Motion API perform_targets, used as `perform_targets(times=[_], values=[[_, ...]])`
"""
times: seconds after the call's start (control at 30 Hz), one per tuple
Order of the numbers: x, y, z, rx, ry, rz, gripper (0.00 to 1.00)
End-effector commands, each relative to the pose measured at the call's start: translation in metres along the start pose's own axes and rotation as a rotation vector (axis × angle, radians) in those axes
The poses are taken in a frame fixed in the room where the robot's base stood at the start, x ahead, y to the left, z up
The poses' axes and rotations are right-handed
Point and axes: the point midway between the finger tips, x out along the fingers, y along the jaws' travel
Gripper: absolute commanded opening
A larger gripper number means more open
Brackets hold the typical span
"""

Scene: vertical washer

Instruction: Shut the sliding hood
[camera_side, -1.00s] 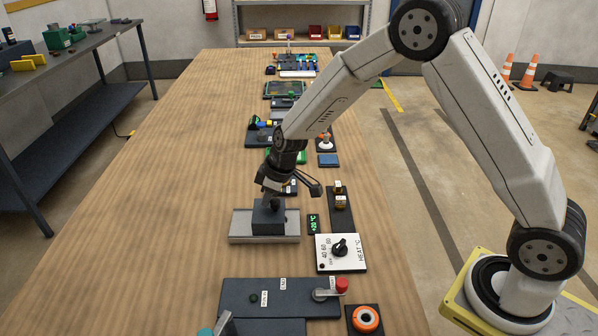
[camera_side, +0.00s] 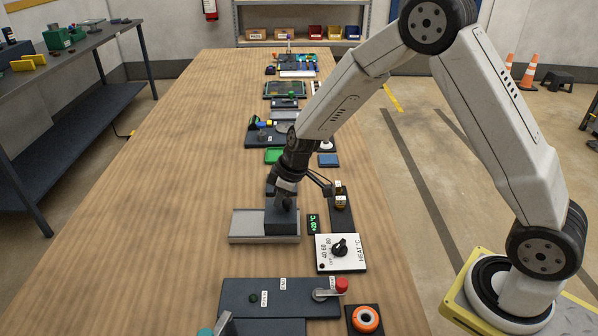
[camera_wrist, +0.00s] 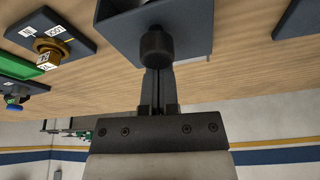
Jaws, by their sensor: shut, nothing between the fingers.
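The sliding hood (camera_side: 282,220) is a dark grey box on a light grey metal base (camera_side: 246,226). It sits toward the right end of that base, with bare base showing to its left. In the wrist view the hood (camera_wrist: 190,22) is at the top, with a round black knob (camera_wrist: 157,44) standing out from it. My gripper (camera_side: 284,198) is down at the hood in the side view. In the wrist view my gripper (camera_wrist: 158,78) is shut, with its fingertips right at the knob. I cannot tell if they touch it.
A green-lit display (camera_side: 313,223) and a white heat dial panel (camera_side: 341,252) lie right of the base. A dark plate with a brass-coloured part (camera_side: 340,203) is behind the display. A dark panel with a red knob (camera_side: 255,297) is in front. The table's left side is clear.

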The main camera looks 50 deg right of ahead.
Motion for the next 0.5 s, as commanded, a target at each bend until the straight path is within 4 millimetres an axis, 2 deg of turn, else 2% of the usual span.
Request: perform_targets(times=[0.37,0.5], values=[[0.009,0.0,-0.037,-0.004,0.012,0.006,0.0],[-0.007,0.0,-0.037,-0.004,0.015,0.009,0.0]])
